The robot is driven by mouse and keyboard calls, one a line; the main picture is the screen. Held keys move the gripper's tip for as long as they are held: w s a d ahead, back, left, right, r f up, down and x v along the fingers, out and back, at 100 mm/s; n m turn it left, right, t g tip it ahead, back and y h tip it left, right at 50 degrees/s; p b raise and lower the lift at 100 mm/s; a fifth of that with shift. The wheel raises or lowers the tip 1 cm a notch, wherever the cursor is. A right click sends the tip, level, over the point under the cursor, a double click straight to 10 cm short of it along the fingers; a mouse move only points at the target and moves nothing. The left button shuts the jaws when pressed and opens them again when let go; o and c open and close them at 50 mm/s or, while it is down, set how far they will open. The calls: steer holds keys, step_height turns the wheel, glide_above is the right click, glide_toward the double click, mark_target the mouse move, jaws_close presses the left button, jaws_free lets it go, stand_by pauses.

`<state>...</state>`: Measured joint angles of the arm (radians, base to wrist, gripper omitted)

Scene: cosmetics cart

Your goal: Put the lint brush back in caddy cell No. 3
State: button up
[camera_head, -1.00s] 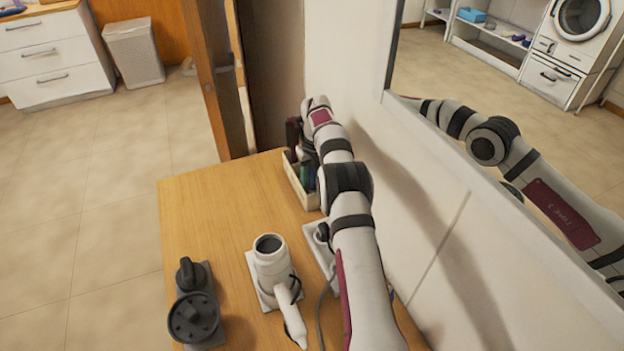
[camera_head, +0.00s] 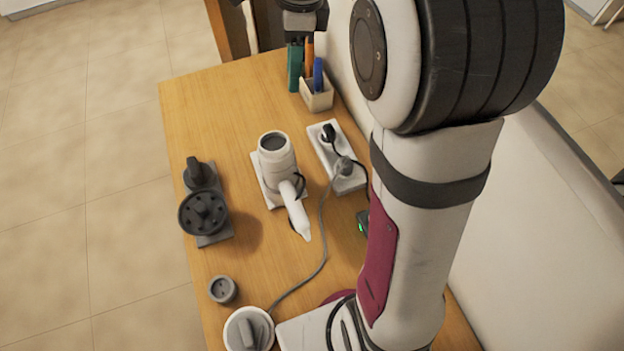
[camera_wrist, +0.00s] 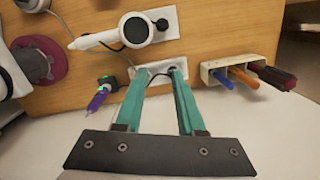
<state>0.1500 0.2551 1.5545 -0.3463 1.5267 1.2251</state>
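The caddy (camera_head: 316,100), a pale narrow box, stands at the table's back right by the wall, and it also shows in the wrist view (camera_wrist: 232,66). In the wrist view a blue handle (camera_wrist: 222,80), an orange handle (camera_wrist: 243,78) and a dark red handle (camera_wrist: 278,78) stick out of it. I cannot tell which item is the lint brush, and no cell numbers are legible. My gripper (camera_wrist: 157,70) is open, its teal fingers apart with nothing seen held between them. In the head view my gripper (camera_head: 295,80) hangs close beside the caddy, partly hiding it.
A white hair dryer (camera_head: 279,170) rests on a stand mid-table. A power strip (camera_head: 338,160) with plugs lies right of it. A dark diffuser (camera_head: 203,212) is at the left edge. A purple and black device (camera_wrist: 100,98) with a green light is below the strip.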

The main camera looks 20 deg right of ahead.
steer(key=s+a+f+n, duration=0.2)
steer(key=s+n, duration=0.3)
steer(key=s, duration=0.4)
steer(key=s+a+f+n, duration=0.2)
steer(key=s+n, duration=0.3)
steer(key=s, duration=0.3)
steer(key=s+a+f+n, duration=0.2)
steer(key=s+n, duration=0.3)
steer(key=s, duration=0.4)
steer(key=shift+s+a+f+n+g+y, duration=0.2)
steer(key=shift+s+a+n+g+y, duration=0.15)
steer(key=shift+a, duration=0.3)
